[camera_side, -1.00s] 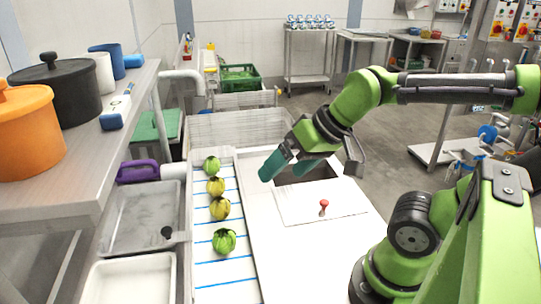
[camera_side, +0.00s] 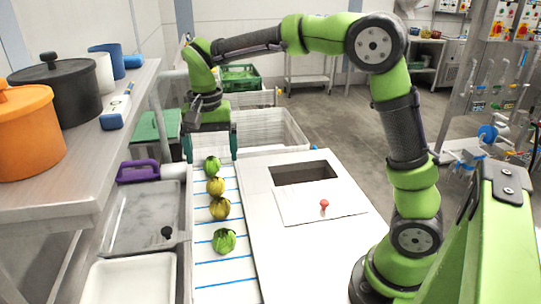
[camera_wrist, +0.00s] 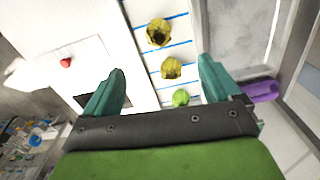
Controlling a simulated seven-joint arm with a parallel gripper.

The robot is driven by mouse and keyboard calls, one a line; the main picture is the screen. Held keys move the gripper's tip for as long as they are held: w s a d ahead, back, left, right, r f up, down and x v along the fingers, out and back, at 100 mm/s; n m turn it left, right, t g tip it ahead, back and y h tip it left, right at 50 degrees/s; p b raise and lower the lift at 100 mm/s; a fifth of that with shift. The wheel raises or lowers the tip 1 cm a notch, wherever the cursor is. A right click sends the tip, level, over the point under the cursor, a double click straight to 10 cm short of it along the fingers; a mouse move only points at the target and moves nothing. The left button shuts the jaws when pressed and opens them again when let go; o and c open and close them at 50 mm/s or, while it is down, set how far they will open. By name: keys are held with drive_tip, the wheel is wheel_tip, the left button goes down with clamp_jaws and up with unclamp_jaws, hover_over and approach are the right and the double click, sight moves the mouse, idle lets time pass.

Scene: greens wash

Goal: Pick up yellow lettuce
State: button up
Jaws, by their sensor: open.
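Two yellow lettuces lie in a row on the white board with blue lines: one (camera_side: 215,186) second from the far end, another (camera_side: 220,208) just nearer. In the wrist view they show as a closer one (camera_wrist: 172,68) and a farther one (camera_wrist: 158,32). A green lettuce (camera_side: 212,166) lies at the far end of the row, also in the wrist view (camera_wrist: 181,98). Another green lettuce (camera_side: 224,241) lies at the near end. My gripper (camera_side: 211,148) is open and empty above the far end of the row, its teal fingers (camera_wrist: 163,80) spread wide on either side of it.
A white board with a dark opening (camera_side: 304,172) and a red knob (camera_side: 324,203) is right of the row. Grey (camera_side: 145,215) and white (camera_side: 130,280) trays and a purple object (camera_side: 138,171) are on the left. A clear bin (camera_side: 262,130) stands behind.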

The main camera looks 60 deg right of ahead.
sight(219, 198)
wheel_tip(219, 198, down, 10)
drive_tip(key=shift+f, duration=0.2)
drive_tip(key=shift+s+f, duration=0.15)
drive_tip(key=shift+f, duration=1.25)
drive_tip(key=shift+s+f, duration=0.1)
drive_tip(key=shift+f, duration=1.25)
drive_tip(key=shift+c, duration=0.3)
drive_tip(key=shift+r, duration=0.1)
drive_tip(key=c, duration=1.1)
drive_tip(key=shift+r, duration=0.1)
